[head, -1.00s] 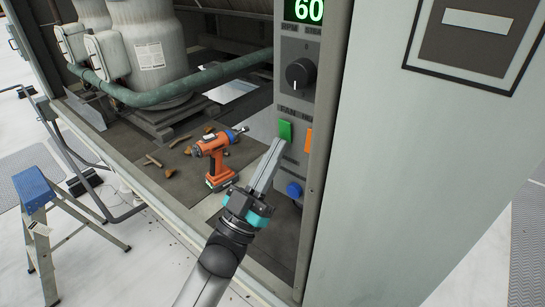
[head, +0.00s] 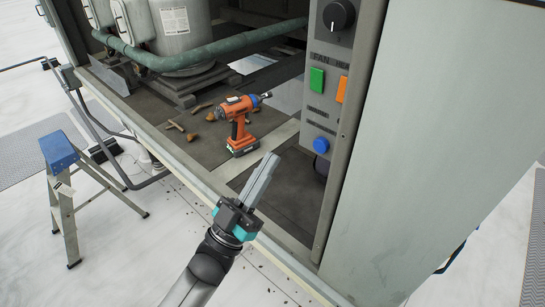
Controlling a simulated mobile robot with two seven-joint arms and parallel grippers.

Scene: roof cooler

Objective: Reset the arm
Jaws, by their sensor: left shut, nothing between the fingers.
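My left gripper (head: 270,161) is shut with nothing between its fingers. It points up and to the right, in front of the open cooler bay, below and left of the control panel (head: 330,75). It is apart from the panel. The panel carries a black knob (head: 339,15), a green button (head: 317,80), an orange button (head: 342,89) and a blue knob (head: 321,145). My right gripper is not in view.
An orange drill (head: 238,122) stands on the bay floor just behind my left gripper, with several brown scraps beside it. A green pipe (head: 215,45) crosses the bay. A blue-topped stepladder (head: 58,152) stands at left. A plain cabinet wall (head: 445,140) fills the right.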

